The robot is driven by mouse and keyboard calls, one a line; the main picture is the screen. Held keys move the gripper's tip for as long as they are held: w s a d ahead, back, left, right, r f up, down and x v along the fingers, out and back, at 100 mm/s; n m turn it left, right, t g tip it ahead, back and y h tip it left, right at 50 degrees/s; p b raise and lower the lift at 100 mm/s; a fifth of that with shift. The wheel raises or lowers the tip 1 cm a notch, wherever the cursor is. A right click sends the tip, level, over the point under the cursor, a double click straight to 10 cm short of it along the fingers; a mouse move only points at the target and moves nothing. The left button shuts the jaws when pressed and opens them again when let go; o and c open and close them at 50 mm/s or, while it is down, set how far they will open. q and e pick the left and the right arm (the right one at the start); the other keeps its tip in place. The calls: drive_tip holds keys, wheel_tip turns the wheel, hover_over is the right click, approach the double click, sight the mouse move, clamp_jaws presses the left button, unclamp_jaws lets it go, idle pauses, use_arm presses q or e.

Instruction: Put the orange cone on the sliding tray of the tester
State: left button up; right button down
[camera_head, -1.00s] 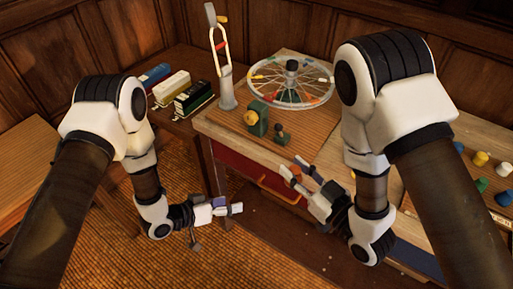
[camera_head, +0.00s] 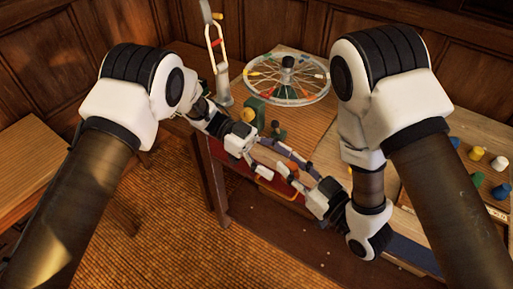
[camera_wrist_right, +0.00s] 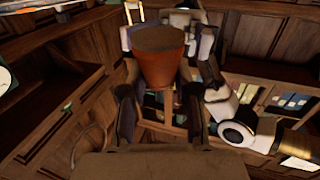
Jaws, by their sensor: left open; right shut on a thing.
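The orange cone (camera_wrist_right: 160,68) is held in my right gripper, with its wide end facing away from the wrist in the right wrist view. In the head view the cone is hard to make out among the fingers. My right gripper (camera_head: 299,176) is shut on it in front of the bench. My left gripper (camera_head: 277,161) is open, its fingers close to the right gripper's; in the wrist view pale finger parts show beside the cone's wide end. I cannot tell whether they touch it. A small green device with a yellow knob (camera_head: 249,114) stands on the bench; I cannot identify the tester or its tray.
A spoked wheel (camera_head: 287,98) lies at the back of the bench. Several coloured pegs, including a yellow one (camera_head: 476,153), stand at the right. Open floor (camera_head: 180,215) lies in front.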

sight(294, 171)
use_arm(q)
drive_tip(key=x, duration=0.5)
drive_tip(key=shift+s+d, duration=0.1)
drive_tip(key=shift+d, duration=0.05)
drive_tip(key=c, duration=1.2)
drive_tip(key=shift+r, duration=0.1)
use_arm(e)
drive_tip(key=c, duration=0.8)
unclamp_jaws()
drive_tip(key=shift+o, duration=0.2)
